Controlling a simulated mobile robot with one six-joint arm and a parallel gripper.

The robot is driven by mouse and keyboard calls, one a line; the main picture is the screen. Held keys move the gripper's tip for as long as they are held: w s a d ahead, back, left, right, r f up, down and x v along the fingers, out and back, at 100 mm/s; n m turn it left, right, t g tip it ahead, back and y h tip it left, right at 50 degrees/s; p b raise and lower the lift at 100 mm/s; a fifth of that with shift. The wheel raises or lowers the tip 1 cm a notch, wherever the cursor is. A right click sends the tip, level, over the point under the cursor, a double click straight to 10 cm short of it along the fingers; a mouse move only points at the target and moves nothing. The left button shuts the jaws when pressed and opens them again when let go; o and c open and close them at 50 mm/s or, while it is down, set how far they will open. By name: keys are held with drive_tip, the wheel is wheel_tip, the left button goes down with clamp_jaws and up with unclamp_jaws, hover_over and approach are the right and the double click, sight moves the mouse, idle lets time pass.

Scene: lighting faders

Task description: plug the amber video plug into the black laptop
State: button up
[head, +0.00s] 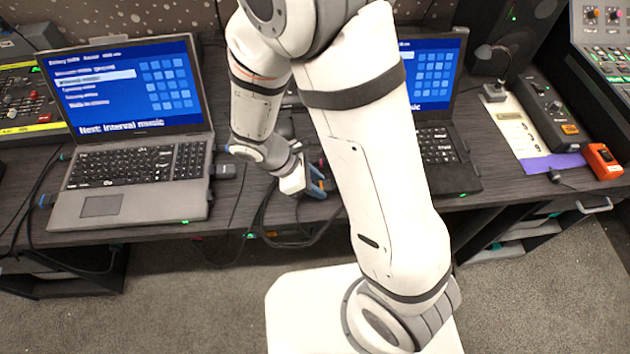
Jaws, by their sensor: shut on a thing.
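The black laptop (462,178) stands open at the right of my arm, its screen lit blue. My forearm hides its left part, including most of its left side. My gripper (318,186) is low over the front of the desk, left of the black laptop and apart from its visible part. It is shut on a cable plug that its fingers mostly hide. Black cable loops hang below the gripper over the desk's front edge. A small amber spot (272,234) shows among them, too small to identify.
A grey laptop (140,180) stands open on the left, with plugs at its sides. A desk microphone (494,88), a black control box (548,110) and an orange box (603,160) are on the right. Dark desk (225,205) shows between the grey laptop and my gripper.

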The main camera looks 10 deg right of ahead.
drive_tip(key=shift+d, duration=0.3)
idle(0.9)
drive_tip(key=o, duration=1.1)
